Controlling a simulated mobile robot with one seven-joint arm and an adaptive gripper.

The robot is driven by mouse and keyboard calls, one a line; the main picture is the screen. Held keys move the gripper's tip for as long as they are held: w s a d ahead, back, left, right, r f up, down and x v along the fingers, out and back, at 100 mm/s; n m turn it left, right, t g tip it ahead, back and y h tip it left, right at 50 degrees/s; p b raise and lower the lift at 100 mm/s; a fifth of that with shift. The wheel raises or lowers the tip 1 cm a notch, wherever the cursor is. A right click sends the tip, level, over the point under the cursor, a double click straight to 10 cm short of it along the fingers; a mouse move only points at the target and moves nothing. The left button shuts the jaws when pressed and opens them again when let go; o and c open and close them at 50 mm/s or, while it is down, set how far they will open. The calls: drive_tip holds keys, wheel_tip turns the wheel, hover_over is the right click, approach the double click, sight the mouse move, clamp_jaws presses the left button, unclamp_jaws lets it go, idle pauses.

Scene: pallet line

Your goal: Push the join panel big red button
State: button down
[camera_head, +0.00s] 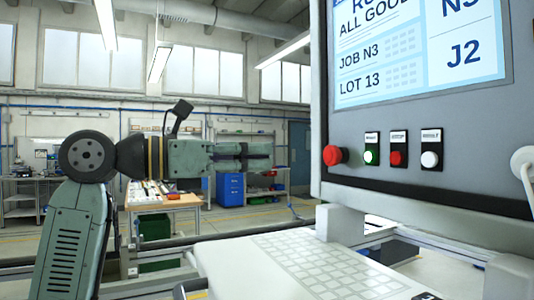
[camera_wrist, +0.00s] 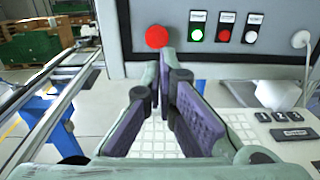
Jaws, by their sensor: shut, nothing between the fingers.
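The big red button (camera_head: 333,155) sticks out at the left end of the button row on the grey control panel (camera_head: 480,185). In the wrist view the red button (camera_wrist: 157,37) shows as a round face just ahead of and above my fingertips. My gripper (camera_head: 268,156) is left of the panel in the head view, level with the button and apart from it. In the wrist view my gripper (camera_wrist: 167,55) has its fingertips together and empty, pointing toward the panel just below the button. The exact gap to the button is hard to judge.
Right of the button are a green button (camera_head: 370,156), a smaller red button (camera_head: 396,158) and a white button (camera_head: 430,159). A screen (camera_head: 420,45) sits above them. A keyboard shelf (camera_head: 300,265) juts out below. A conveyor rail (camera_wrist: 50,85) runs at left.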

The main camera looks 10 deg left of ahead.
sight(329, 155)
drive_tip(key=p+x, duration=0.4)
drive_tip(key=x, duration=0.7)
drive_tip(key=shift+w+d, duration=0.15)
drive_tip(key=shift+d, duration=0.15)
